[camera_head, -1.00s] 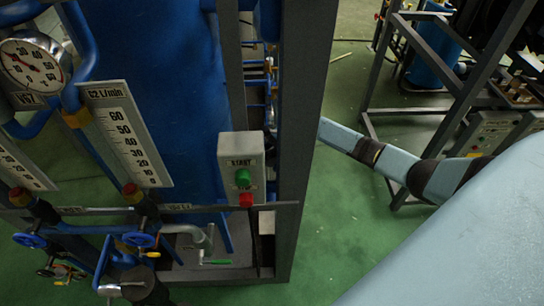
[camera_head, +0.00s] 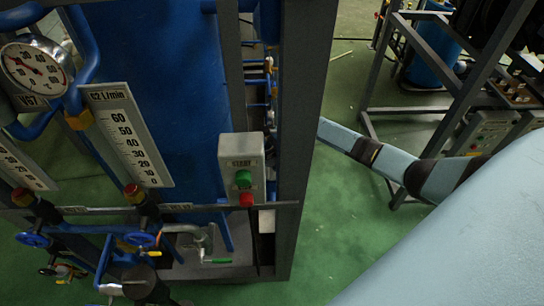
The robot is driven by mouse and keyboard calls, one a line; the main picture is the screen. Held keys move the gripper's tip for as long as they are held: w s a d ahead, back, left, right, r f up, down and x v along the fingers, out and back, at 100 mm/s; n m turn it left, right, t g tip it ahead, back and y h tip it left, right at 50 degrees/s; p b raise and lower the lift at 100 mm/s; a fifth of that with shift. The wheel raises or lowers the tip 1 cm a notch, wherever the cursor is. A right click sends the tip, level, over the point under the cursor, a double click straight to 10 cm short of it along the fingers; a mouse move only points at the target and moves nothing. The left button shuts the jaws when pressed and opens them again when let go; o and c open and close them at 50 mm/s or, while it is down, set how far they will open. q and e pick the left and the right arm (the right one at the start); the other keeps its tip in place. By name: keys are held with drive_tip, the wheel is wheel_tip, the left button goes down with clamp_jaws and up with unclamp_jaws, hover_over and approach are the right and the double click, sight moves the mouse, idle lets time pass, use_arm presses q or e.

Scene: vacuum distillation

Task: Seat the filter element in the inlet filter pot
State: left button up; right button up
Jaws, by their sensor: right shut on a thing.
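My right arm (camera_head: 405,163) comes in from the right and runs left until its far end passes behind the grey upright of the skid. Its gripper is hidden there, so I see neither fingers nor a held thing. My left gripper is not in view. I cannot make out the filter element. A dark cylindrical part (camera_head: 140,284) stands low at the left, by the pipework; I cannot tell whether it is the inlet filter pot.
The skid's grey upright (camera_head: 305,140) blocks the view beside a blue vessel (camera_head: 180,90). A button box (camera_head: 242,165), flowmeter scale (camera_head: 126,135), gauge (camera_head: 34,70) and blue valve wheel (camera_head: 140,240) are on the left. Green floor (camera_head: 340,230) is clear; another frame (camera_head: 480,80) stands behind.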

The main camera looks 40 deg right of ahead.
drive_tip(key=shift+f, duration=0.35)
drive_tip(key=shift+f+b, duration=0.45)
drive_tip(key=shift+f, duration=0.1)
drive_tip(key=shift+f+b, duration=0.3)
drive_tip(key=shift+f, duration=0.2)
drive_tip(key=shift+f+b, duration=1.15)
drive_tip(key=shift+f, duration=0.95)
drive_tip(key=o, duration=1.6)
drive_tip(key=shift+c, duration=0.2)
